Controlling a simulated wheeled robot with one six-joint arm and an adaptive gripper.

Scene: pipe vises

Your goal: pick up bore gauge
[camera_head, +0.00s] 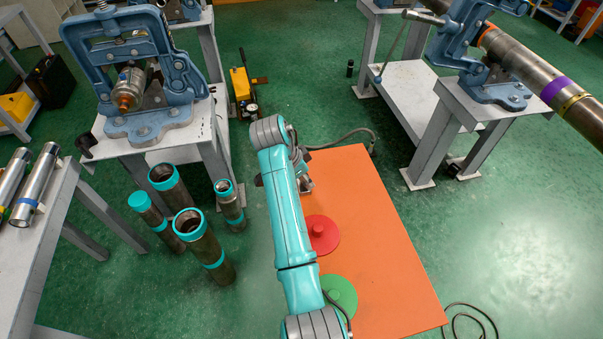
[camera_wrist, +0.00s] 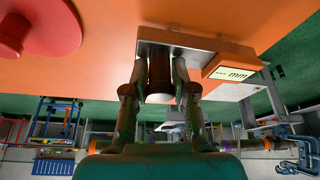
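The bore gauge shows in the wrist view as a dark red-brown cylinder (camera_wrist: 160,72) with a pale end, next to a grey body and an orange unit (camera_wrist: 233,68) with a screen reading "mm". It is by the orange table top. My gripper (camera_wrist: 160,68) has one finger on each side of the cylinder, and I see no clear gap between fingers and cylinder. In the head view my arm mostly hides the gauge; a small grey part (camera_head: 304,178) shows beside my wrist at the far left of the orange table (camera_head: 385,235).
A red knobbed disc (camera_head: 321,236) and a green one (camera_head: 340,296) lie on the table near my arm. Several teal-ended pipes (camera_head: 205,250) stand on the floor to the left. Pipe vises (camera_head: 140,75) stand at both sides. The table's right half is clear.

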